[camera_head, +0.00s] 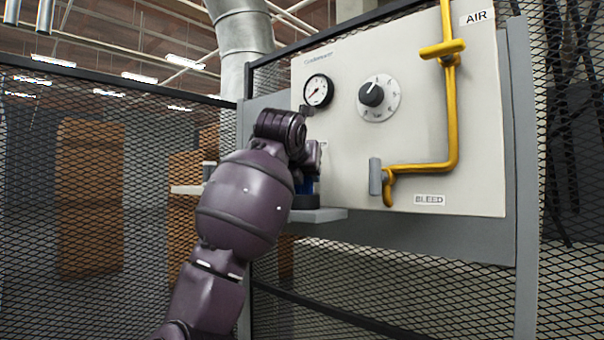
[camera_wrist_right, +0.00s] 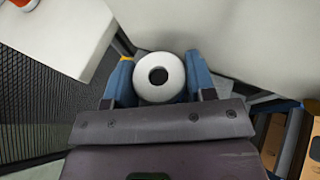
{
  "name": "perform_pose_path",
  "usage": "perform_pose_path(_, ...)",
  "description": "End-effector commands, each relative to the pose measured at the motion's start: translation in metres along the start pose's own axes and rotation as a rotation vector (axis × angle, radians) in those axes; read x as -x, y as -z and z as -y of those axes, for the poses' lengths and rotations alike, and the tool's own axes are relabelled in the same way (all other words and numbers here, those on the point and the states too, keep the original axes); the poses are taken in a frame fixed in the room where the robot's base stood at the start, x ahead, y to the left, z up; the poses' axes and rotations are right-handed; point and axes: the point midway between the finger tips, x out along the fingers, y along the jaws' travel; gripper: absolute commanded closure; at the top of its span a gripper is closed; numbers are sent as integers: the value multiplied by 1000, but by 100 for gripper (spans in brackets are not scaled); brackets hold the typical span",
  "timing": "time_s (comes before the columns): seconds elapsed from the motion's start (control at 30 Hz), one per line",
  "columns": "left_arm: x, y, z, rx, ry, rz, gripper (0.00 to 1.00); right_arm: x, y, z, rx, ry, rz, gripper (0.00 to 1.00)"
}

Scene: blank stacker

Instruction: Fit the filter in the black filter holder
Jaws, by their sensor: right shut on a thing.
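The filter (camera_wrist_right: 144,92) is a white ring with a dark centre hole. In the right wrist view it sits between the two blue fingers of my right gripper (camera_wrist_right: 159,78), which is shut on it. In the head view my right gripper (camera_head: 306,185) shows only in part, behind my purple wrist, in front of the panel's lower left. The filter is hidden there. My left gripper is not in view.
The upright panel (camera_head: 440,130) carries a gauge (camera_head: 318,90), a black knob (camera_head: 373,95) and a yellow pipe (camera_head: 452,110). A grey shelf (camera_head: 325,215) juts out below its left part. Mesh fencing (camera_head: 60,200) stands at the left.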

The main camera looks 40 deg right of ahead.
Motion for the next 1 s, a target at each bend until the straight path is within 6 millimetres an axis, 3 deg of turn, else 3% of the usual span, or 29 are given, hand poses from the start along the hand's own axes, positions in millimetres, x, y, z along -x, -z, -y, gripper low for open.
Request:
perform_pose_path(0.03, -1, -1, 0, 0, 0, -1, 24, -1, 2, 0, 0, -1, 0, 48)
perform_pose_path(0.2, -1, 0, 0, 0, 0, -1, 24, 0, 1, 0, 1, 0, -1, 24)
perform_pose_path(0.6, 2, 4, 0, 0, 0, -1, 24, 1, -3, -1, 1, 0, -1, 24)
perform_pose_path(0.77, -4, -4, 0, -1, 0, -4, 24, 25, -1, -1, 0, -4, 2, 24)
perform_pose_path(1.0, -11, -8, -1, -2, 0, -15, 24, 73, -1, -1, 0, -4, 2, 24)
